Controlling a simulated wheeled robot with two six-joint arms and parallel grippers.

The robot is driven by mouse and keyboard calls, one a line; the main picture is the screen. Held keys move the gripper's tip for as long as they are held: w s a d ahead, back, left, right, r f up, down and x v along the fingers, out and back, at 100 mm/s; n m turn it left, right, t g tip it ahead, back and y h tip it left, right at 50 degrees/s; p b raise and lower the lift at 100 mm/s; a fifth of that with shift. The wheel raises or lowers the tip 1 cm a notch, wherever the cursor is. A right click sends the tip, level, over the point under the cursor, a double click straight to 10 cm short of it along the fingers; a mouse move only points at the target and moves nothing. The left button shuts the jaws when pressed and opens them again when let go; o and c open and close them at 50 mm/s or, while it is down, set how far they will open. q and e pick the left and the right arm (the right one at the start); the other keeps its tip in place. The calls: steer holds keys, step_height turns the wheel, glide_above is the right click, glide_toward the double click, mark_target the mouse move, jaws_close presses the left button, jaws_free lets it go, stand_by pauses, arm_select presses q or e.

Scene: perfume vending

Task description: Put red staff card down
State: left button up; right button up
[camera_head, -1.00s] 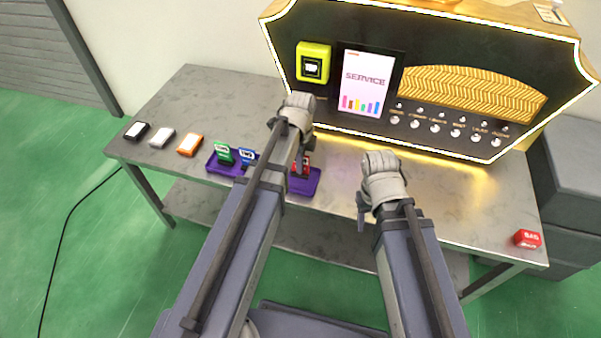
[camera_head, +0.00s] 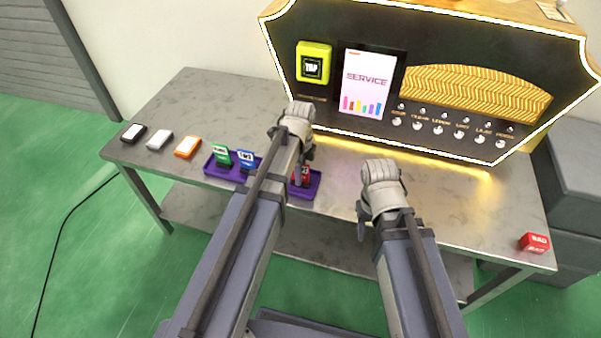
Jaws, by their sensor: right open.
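The red staff card (camera_head: 306,175) stands upright at the right end of the purple tray (camera_head: 314,188), partly hidden behind my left gripper. My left gripper (camera_head: 299,172) points down right at the card. The arm blocks the view of its fingers, so I cannot tell whether they are closed on the card. My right gripper (camera_head: 362,222) is open and empty, over the front edge of the table to the right of the tray. A green card (camera_head: 221,155) and a blue card (camera_head: 246,160) stand in the left part of the tray.
Black (camera_head: 134,133), white (camera_head: 160,140) and orange (camera_head: 188,147) blocks lie left of the tray. A red box (camera_head: 535,242) sits at the table's right corner. The vending machine (camera_head: 430,95) with a yellow tap reader (camera_head: 312,63) stands at the back. The table's middle right is clear.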

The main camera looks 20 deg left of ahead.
arm_select(q)
steer(key=shift+r, duration=0.1)
step_height(320, 180, up, 12)
steer(key=p, duration=1.2)
steer(key=shift+r, duration=0.1)
steer(key=s+d+n+y, duration=0.1)
steer(key=s+d+n, duration=0.9)
steer(key=s+n, duration=0.4)
steer(key=shift+s+d+n, duration=0.15)
steer(key=shift+d+n, duration=0.1)
steer(key=shift+n, duration=0.05)
stand_by(1.1)
